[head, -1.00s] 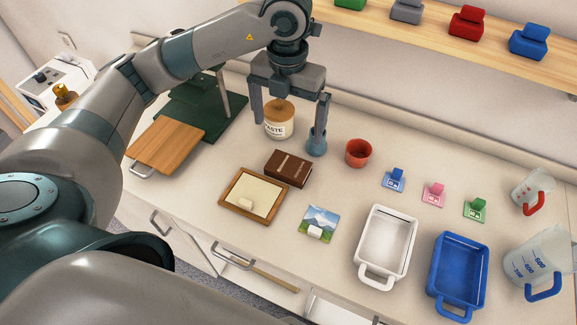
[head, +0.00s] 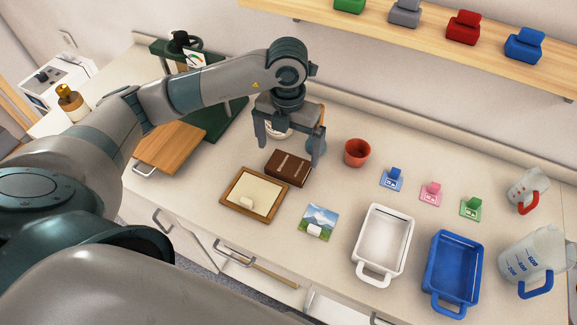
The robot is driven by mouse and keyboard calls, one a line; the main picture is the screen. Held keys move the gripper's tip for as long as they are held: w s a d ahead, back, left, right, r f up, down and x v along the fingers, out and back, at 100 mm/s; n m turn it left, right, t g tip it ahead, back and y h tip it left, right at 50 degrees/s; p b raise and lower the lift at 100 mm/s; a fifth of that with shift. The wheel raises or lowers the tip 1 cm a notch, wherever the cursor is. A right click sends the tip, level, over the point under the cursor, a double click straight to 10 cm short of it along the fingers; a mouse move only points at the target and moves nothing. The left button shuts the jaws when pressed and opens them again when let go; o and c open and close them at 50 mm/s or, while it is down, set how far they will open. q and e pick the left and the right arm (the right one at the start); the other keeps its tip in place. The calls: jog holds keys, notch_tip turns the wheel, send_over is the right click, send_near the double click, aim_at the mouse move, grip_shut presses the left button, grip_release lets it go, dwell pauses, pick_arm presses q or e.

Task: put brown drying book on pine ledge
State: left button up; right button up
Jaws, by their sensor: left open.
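The brown book (head: 287,168) lies flat on the counter, behind the wood-framed board. My left gripper (head: 289,155) is open and points down over the book, one finger at each end of it in the picture. I cannot tell whether the fingers touch it, and nothing looks gripped. The pale pine ledge (head: 420,36) runs along the wall at the upper right and carries several coloured blocks. My right gripper is not in view.
A terracotta pot (head: 357,152) is to the right. A framed board (head: 254,194) and a landscape print (head: 319,220) lie in front. White (head: 385,243) and blue (head: 453,270) trays sit at right.

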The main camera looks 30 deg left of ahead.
aim_at(289, 164)
pick_arm(q)
jog(key=shift+s+f+p, duration=0.1)
jog(key=shift+f+p, duration=0.2)
jog(key=shift+p, duration=0.05)
jog(key=f+p, duration=0.1)
jog(key=f, duration=0.3)
jog(key=shift+s+d+p, duration=0.2)
jog(key=shift+p, duration=0.2)
jog(key=shift+f, duration=0.3)
jog(key=shift+c, duration=0.3)
jog(key=shift+w, duration=0.1)
jog(key=c, duration=1.3)
jog(key=shift+r, duration=0.2)
